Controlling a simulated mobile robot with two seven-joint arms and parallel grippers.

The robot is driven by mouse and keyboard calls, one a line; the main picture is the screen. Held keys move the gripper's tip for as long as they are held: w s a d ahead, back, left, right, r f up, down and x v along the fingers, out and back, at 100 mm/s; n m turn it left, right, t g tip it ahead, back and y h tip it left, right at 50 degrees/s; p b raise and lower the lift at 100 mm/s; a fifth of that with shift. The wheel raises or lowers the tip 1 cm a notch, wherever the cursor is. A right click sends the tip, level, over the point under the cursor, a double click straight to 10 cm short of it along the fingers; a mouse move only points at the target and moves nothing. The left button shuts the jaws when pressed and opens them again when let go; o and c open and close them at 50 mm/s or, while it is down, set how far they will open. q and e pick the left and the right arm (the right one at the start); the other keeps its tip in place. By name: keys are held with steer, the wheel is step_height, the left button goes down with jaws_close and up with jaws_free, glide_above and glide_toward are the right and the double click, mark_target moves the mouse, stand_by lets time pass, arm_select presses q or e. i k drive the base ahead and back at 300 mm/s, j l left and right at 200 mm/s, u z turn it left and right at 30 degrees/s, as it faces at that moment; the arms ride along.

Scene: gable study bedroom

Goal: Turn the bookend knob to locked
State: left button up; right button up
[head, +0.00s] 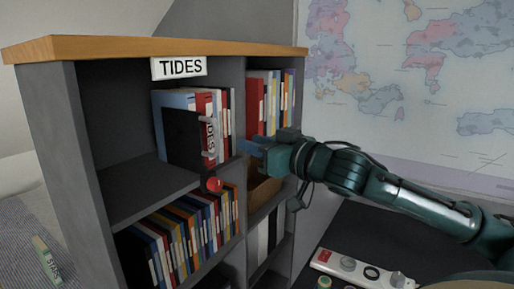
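A dark bookend (182,138) stands upright against the books in the upper left compartment of the shelf, under a "TIDES" sign (179,68). A round red knob (214,185) shows low at the bookend's right, by the front edge of the shelf board. I cannot read its setting. My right gripper (250,148) comes in from the right, in front of the shelf's middle upright. It is above and to the right of the red knob, apart from it. Its fingers are seen side-on, so their opening is unclear. My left gripper is not in view.
A red book (209,121) has lettering on its spine. Several books (180,238) fill the compartment below. A brown box (262,191) sits behind my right gripper. A white panel with dials (362,272) lies at lower right. The upper left compartment is empty on its left side.

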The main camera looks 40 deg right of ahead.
mark_target(214, 184)
steer(key=k+j, duration=0.8)
steer(key=j, duration=0.1)
